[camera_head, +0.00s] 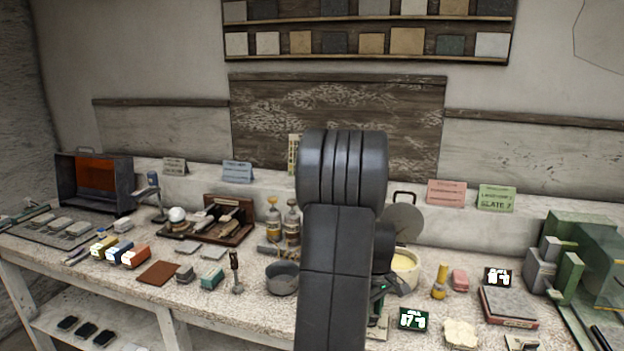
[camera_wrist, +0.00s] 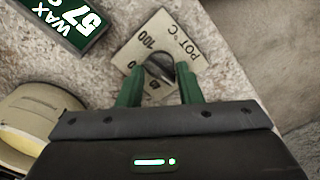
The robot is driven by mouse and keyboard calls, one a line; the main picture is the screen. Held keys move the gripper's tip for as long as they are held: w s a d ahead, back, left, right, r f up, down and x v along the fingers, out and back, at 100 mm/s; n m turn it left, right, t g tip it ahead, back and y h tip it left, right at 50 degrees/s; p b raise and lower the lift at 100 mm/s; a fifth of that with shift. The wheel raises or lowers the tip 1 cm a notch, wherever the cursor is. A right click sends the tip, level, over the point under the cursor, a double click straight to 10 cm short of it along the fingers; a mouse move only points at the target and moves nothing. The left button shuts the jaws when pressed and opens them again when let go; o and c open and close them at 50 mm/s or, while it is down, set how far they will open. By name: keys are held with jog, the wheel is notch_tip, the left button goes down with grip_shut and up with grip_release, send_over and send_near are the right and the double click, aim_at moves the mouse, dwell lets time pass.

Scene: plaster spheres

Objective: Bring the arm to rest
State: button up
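My gripper (camera_wrist: 161,72) shows in the wrist view with its two green fingers apart, above a plate marked POT °C (camera_wrist: 183,35). A dark round knob (camera_wrist: 158,66) on the plate lies between the fingertips in the picture. I see no clear contact with it, and the height gap cannot be told. In the head view my dark arm stands upright in the middle front and hides most of the gripper. Only a bit of green shows at its right side. The plate (camera_head: 378,328) is partly hidden there too.
A pot with yellow contents (camera_head: 405,264) stands close by my arm. A display reading 57 (camera_head: 413,319) is right of the plate. A dark bowl (camera_head: 282,278) is left of my arm. Tools and blocks crowd the bench; a green machine (camera_head: 590,250) is at right.

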jog(key=shift+m, duration=1.1)
